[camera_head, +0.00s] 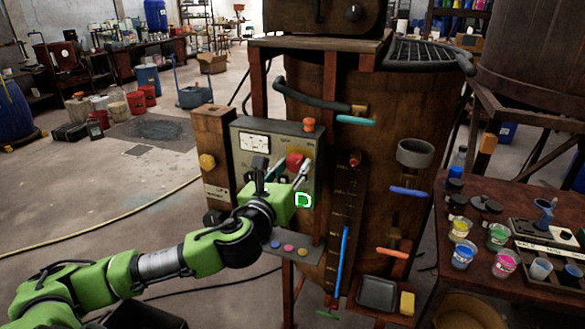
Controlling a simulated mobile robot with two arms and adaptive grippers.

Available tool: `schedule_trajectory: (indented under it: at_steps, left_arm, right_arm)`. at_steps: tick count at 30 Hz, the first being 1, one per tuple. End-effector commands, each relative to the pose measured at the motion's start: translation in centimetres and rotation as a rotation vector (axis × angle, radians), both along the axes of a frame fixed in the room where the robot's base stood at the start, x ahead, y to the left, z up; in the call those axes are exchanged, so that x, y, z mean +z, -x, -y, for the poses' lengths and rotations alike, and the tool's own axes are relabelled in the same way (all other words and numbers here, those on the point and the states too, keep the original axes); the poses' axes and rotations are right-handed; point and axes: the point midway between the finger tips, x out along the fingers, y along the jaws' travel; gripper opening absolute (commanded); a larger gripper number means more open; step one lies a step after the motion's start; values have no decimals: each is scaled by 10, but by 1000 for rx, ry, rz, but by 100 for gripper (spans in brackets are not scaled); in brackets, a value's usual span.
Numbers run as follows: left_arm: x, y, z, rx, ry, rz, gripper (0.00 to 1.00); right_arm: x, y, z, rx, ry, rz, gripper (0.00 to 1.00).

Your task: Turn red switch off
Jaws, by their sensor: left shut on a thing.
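The red switch (295,160) is a red knob on the front of a grey control box (310,137) fixed to the vat's frame. My left gripper (285,171) is in front of the box, its dark fingers at the knob. It is shut on the red switch, with a finger seen on either side. The fingers and the green hand hide part of the knob and the lower panel. My right gripper is not in view.
A brown vat (385,150) stands behind the box, with blue and orange handles. A table (480,290) with paint cups is at the right. Small coloured buttons (289,247) sit on a ledge below the box. Open floor lies to the left.

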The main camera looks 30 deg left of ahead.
Motion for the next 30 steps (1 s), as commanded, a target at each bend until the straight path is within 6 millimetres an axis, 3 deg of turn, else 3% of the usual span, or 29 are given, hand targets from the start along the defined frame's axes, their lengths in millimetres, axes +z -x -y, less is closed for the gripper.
schedule_trajectory:
  at_steps: [30]
  left_arm:
    - [0,0,-1,3,927,223,13]
  right_arm:
    - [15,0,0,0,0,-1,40]
